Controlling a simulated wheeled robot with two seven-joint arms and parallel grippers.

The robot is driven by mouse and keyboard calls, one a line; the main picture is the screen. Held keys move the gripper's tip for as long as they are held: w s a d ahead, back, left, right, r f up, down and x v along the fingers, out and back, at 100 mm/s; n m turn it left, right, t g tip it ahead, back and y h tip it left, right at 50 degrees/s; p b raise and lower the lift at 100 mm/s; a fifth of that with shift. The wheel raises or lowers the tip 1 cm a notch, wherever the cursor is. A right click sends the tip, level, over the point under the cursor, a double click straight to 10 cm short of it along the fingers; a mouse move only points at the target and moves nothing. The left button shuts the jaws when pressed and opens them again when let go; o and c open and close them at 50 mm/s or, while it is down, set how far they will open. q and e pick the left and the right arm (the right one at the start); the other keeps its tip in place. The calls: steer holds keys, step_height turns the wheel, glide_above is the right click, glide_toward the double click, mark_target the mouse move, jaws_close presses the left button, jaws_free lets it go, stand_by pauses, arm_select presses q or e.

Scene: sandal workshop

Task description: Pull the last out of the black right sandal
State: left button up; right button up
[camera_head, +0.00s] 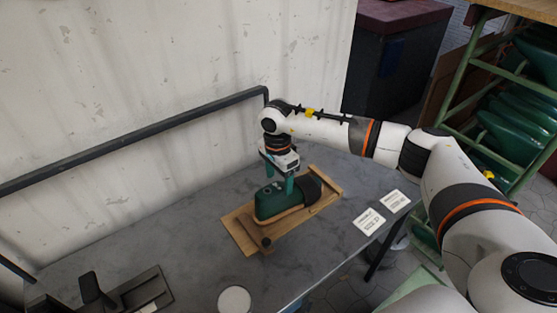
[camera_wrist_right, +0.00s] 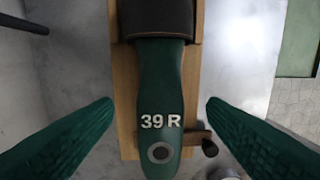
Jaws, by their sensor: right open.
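The green last (camera_head: 281,202), marked "39 R" in the right wrist view (camera_wrist_right: 162,88), sits in the black right sandal. The sandal's broad black strap (camera_head: 312,188) covers the last's front end; it also shows in the right wrist view (camera_wrist_right: 158,18). A tan sole edge shows under the last. The sandal rests on a wooden board (camera_head: 238,234). My right gripper (camera_head: 279,180) is open, pointing down over the last. In the right wrist view, its green fingers (camera_wrist_right: 159,108) are on either side of the last, with visible gaps. My left gripper is out of view.
A small dark peg (camera_head: 267,242) stands at the board's near end. Two white cards (camera_head: 369,221) lie right of the board on the grey table (camera_head: 195,255). A white round item (camera_head: 234,300) and a black object (camera_head: 125,293) are in front. A dark rail (camera_head: 140,135) runs along the wall.

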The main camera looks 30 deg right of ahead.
mark_target(279, 184)
steer(key=shift+s+f, duration=0.1)
steer(key=shift+f, duration=1.9)
steer(key=shift+c, duration=0.5)
steer(key=c, duration=1.2)
steer(key=o, duration=0.6)
steer(key=shift+r, duration=0.1)
steer(key=c, duration=0.4)
